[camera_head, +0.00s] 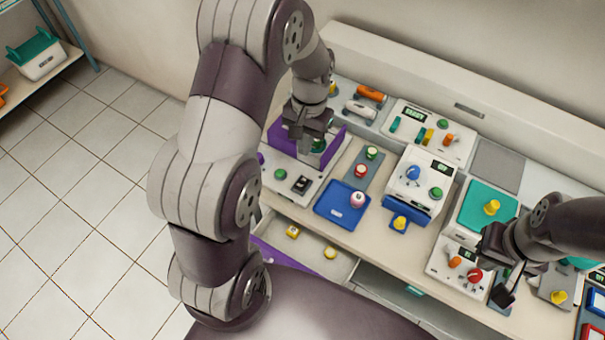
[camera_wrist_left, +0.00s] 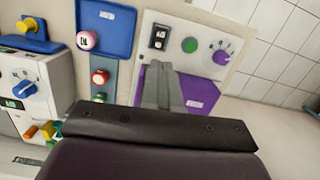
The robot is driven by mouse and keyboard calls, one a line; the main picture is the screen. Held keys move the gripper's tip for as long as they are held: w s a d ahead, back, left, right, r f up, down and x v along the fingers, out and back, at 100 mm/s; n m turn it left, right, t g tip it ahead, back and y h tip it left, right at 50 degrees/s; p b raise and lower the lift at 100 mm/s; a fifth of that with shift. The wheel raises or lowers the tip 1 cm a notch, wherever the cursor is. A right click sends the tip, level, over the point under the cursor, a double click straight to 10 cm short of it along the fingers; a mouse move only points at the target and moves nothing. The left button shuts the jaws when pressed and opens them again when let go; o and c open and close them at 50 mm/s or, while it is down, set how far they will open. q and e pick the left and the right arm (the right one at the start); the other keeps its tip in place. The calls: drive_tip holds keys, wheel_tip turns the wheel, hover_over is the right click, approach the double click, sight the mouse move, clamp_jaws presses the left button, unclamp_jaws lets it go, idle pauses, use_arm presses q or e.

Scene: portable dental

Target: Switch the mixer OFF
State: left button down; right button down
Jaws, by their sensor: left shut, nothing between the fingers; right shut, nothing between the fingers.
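A pale unit with purple parts (camera_head: 300,186), which I take to be the mixer, stands at the left end of the counter. Its front panel carries a black rocker switch (camera_head: 302,184), a green button (camera_head: 280,174) and a purple dial. The left wrist view shows the rocker switch (camera_wrist_left: 159,37), green button (camera_wrist_left: 189,45) and purple dial (camera_wrist_left: 221,57). The switch's position is too small to tell. My left gripper (camera_wrist_left: 172,88) is shut and empty, over the unit's purple part (camera_wrist_left: 200,92), behind the switch in the head view. My right gripper (camera_head: 512,278) is shut and empty, at the counter's right.
A blue tray (camera_head: 330,212) with a pink-and-white knob (camera_head: 357,199) lies right of the unit. Red and green buttons (camera_head: 361,170) sit beside it. A white device with a blue dial (camera_head: 413,173) stands further right. An open drawer (camera_head: 310,250) lies below the counter.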

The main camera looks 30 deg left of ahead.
use_arm(q)
drive_tip(key=w, duration=0.2)
approach(298, 184)
drive_tip(key=shift+m+g, duration=0.3)
drive_tip(key=shift+g, duration=0.1)
drive_tip(key=f, duration=0.5)
drive_tip(key=shift+s+d+f, duration=0.15)
drive_tip(key=shift+s+f, duration=0.15)
drive_tip(key=shift+f, duration=0.65)
